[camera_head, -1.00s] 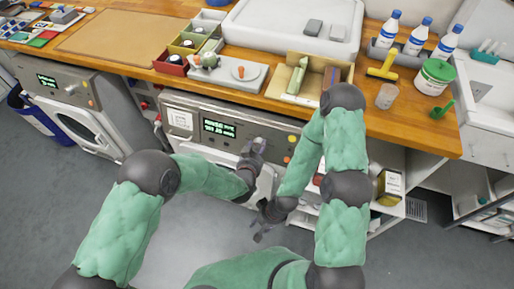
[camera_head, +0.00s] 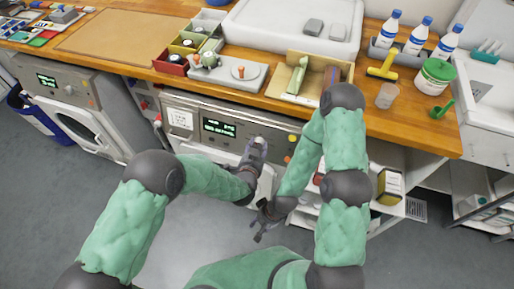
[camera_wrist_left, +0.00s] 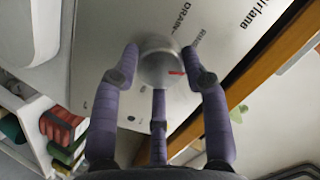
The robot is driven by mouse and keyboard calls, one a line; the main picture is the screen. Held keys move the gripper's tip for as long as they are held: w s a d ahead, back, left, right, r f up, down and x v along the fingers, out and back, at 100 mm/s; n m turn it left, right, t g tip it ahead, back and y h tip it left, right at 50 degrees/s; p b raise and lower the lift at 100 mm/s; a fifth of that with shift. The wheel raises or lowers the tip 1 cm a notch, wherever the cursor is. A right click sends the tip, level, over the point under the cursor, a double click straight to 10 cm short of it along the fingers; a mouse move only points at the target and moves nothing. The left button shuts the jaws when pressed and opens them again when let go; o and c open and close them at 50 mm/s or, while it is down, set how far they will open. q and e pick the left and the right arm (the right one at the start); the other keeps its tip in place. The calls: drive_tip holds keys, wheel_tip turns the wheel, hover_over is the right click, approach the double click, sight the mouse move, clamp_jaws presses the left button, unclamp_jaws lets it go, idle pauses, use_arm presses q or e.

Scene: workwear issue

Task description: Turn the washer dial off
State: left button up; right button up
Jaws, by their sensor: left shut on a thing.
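The washer (camera_head: 213,113) stands under the wooden counter, its grey front panel carrying a lit display (camera_head: 219,128). Its dial is a round metal knob (camera_wrist_left: 158,62) with a red mark, beside printed words including "DRAIN" in the left wrist view. My left gripper (camera_head: 256,147) is at the panel, right of the display. Its purple-grey fingers (camera_wrist_left: 160,78) are closed around the dial, and they hide most of it in the head view. My right gripper (camera_head: 262,224) hangs lower, in front of the washer, with its fingers apart and empty.
A second front-loading machine (camera_head: 75,105) stands at the left. Shelves with a yellow box (camera_head: 390,187) are to the right. The floor in front is clear.

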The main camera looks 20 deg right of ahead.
use_arm(q)
drive_tip(key=shift+m, duration=1.7)
drive_tip(key=shift+r, duration=0.1)
drive_tip(key=o, duration=1.1)
drive_tip(key=shift+d, duration=0.1)
drive_tip(key=shift+o, duration=0.2)
drive_tip(key=v, duration=1.2)
drive_tip(key=shift+f, duration=0.35)
